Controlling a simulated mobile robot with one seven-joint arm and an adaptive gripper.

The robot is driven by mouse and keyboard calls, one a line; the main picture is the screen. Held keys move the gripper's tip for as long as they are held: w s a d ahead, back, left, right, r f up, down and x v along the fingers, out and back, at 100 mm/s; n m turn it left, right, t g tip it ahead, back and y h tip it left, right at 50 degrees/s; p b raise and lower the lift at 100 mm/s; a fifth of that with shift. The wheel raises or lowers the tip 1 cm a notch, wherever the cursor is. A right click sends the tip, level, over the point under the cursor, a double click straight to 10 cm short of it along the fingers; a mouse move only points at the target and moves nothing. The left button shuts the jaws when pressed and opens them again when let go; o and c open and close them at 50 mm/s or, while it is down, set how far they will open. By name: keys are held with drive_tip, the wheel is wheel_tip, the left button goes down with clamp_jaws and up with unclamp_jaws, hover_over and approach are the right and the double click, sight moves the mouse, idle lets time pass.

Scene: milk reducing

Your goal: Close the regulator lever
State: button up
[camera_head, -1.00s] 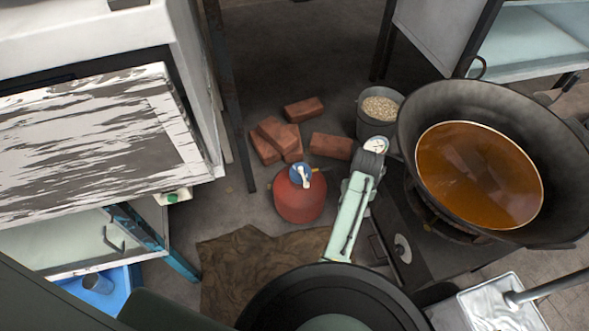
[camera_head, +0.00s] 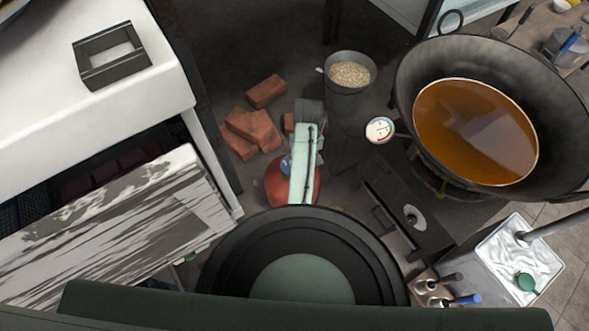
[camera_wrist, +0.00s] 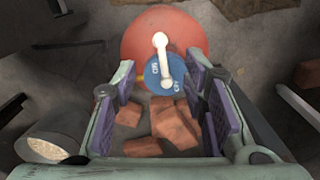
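The red gas cylinder (camera_head: 279,186) stands on the floor, partly hidden behind my arm in the head view. In the wrist view the cylinder (camera_wrist: 142,40) carries a round blue regulator (camera_wrist: 154,78) with white lettering. The white regulator lever (camera_wrist: 162,58) lies across it, pointing roughly up and down in that picture. My gripper (camera_wrist: 165,105) is open, its two purple-padded fingers apart with nothing between them touching. The regulator shows just beyond and between the fingers. In the head view the gripper (camera_head: 309,112) is above the cylinder and its fingers are hard to make out.
Several bricks (camera_head: 252,130) lie behind the cylinder. A bucket of grain (camera_head: 348,78) stands at the back. A white cabinet (camera_head: 110,215) borders the left.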

wheel_tip(320, 180, down, 11)
drive_tip(key=shift+r, duration=0.1)
idle(0.4)
drive_tip(key=shift+c, duration=0.6)
clamp_jaws()
